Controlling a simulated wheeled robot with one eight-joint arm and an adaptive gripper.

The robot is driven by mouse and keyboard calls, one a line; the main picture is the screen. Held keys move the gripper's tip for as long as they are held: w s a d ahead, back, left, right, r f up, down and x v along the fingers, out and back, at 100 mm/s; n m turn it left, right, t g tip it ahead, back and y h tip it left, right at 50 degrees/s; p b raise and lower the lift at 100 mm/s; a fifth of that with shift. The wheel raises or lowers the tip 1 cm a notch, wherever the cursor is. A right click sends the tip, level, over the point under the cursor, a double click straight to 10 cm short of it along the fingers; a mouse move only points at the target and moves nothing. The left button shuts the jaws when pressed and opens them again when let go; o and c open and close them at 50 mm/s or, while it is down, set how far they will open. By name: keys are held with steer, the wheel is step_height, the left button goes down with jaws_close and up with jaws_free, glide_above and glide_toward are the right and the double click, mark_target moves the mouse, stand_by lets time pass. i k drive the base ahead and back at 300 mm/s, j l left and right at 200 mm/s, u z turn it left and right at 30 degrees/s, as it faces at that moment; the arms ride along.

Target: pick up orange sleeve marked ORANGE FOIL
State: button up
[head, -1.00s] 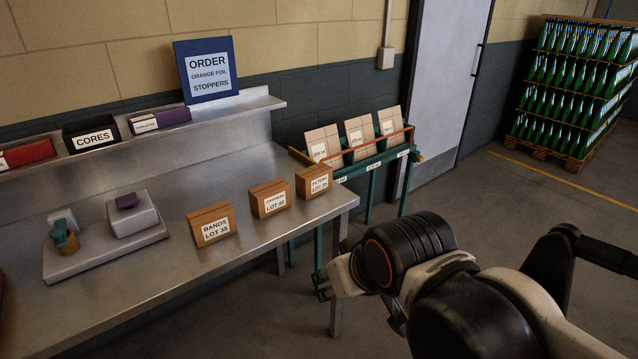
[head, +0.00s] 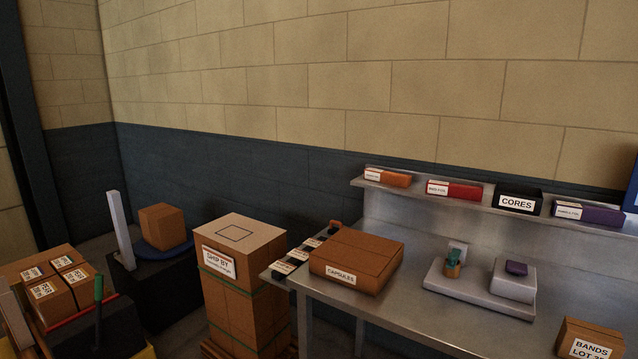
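The orange sleeve (head: 388,178) lies at the left end of the steel shelf above the bench in the head view. It has a white label on its left part, too small to read. A red sleeve (head: 454,190) lies to its right, with a gap between them. My gripper is not in view, so its distance from the sleeve does not show.
A black CORES box (head: 519,200) and a purple sleeve (head: 588,213) share the shelf (head: 365,183). Below, the bench (head: 405,307) bears a CAPSULES carton (head: 357,258) and a grey fixture (head: 470,295). A tall carton stack (head: 243,281) stands left of the bench.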

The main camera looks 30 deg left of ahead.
mark_target(401, 181)
steer(key=u, duration=0.75)
steer(key=i, duration=0.3)
